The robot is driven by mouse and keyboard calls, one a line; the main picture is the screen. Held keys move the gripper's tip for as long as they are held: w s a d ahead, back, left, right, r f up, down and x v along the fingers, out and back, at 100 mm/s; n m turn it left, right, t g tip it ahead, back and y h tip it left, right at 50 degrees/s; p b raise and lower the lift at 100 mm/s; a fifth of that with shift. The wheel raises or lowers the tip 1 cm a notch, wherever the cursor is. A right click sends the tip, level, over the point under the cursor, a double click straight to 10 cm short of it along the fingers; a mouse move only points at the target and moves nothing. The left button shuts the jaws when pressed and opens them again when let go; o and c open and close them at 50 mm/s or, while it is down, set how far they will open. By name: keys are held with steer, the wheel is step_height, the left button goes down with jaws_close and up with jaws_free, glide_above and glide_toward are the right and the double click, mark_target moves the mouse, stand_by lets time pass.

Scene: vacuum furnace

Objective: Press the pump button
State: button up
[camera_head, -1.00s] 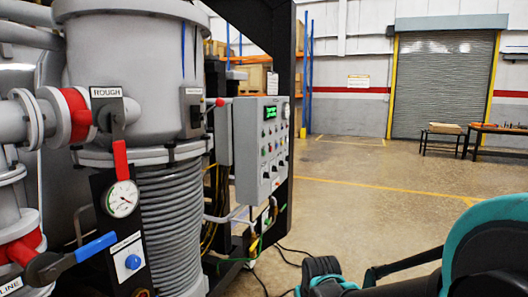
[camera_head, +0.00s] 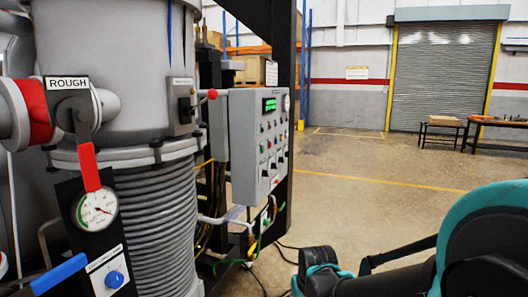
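The grey control panel (camera_head: 259,145) stands in the middle left, with a green-lit display (camera_head: 270,105) and several small coloured buttons and black knobs on its front. I cannot read the labels, so which control is the pump button is unclear. A round blue button (camera_head: 114,279) sits on a labelled plate low on the left, below a gauge (camera_head: 96,210). Parts of my arm, teal and black, show at the lower right, apart from the panel. No gripper fingers can be made out.
The grey furnace vessel (camera_head: 100,75) with ribbed bellows (camera_head: 160,225) fills the left. A red handle (camera_head: 88,167) marked ROUGH and a blue handle (camera_head: 58,275) stick out. Cables (camera_head: 280,250) lie on the floor below the panel. Open floor (camera_head: 390,165) spreads to the right.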

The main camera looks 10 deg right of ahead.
jaws_close()
stand_by(1.3)
